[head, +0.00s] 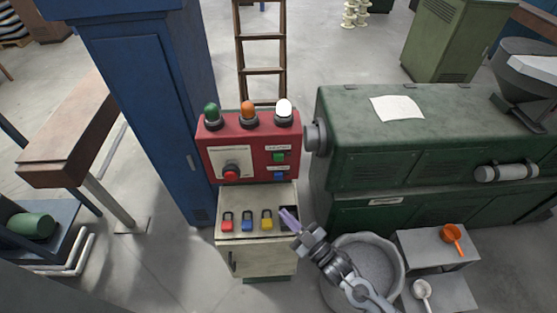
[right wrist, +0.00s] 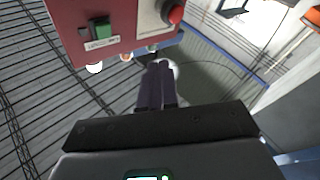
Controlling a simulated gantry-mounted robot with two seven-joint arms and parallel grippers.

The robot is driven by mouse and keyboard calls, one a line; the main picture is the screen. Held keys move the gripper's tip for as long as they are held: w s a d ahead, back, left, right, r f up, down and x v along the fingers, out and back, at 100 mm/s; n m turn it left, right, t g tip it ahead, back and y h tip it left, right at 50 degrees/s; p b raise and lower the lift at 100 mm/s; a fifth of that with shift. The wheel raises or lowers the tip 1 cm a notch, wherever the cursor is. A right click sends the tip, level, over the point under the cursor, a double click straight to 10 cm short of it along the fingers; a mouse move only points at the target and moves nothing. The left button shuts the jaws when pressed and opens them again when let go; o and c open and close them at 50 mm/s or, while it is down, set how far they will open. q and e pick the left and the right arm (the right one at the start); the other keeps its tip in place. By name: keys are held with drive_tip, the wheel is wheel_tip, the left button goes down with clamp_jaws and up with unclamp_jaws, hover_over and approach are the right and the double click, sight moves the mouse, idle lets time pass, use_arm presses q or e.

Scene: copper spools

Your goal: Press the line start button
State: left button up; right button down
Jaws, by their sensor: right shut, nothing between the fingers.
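The red control box (head: 248,148) stands on a pale cabinet. Its front carries a green button (head: 279,157), a blue button (head: 279,174) below it and a red mushroom button (head: 232,172) at lower left. The labels are too small to read, so I cannot tell which is line start. My right gripper (head: 287,215) is shut and empty, below and in front of the box, apart from the buttons. In the right wrist view, its closed fingers (right wrist: 158,70) point past the box edge, with the green button (right wrist: 101,31) at upper left. My left gripper is not in view.
Green, orange (head: 249,113) and white lamps top the box. Red, blue (head: 247,224) and yellow padlocks sit on the pale cabinet (head: 257,258) beside my gripper. A green machine (head: 400,130) stands close right, a blue cabinet (head: 150,100) left, a grey bin (head: 390,246) lower right.

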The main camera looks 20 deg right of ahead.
drive_tip(key=w+d+r+n+y, duration=0.1)
drive_tip(key=w+r, duration=0.3)
drive_tip(key=shift+w+r+n, duration=0.25)
drive_tip(key=shift+w+n, duration=0.1)
drive_tip(key=shift+n, duration=0.05)
drive_tip(key=shift+w, duration=0.1)
drive_tip(key=b, duration=0.5)
approach(278, 157)
drive_tip(key=w+a+r, duration=0.1)
drive_tip(key=w+a, duration=0.3)
drive_tip(key=shift+a+r, duration=0.15)
drive_tip(key=shift+a, duration=0.1)
idle(0.3)
idle(0.7)
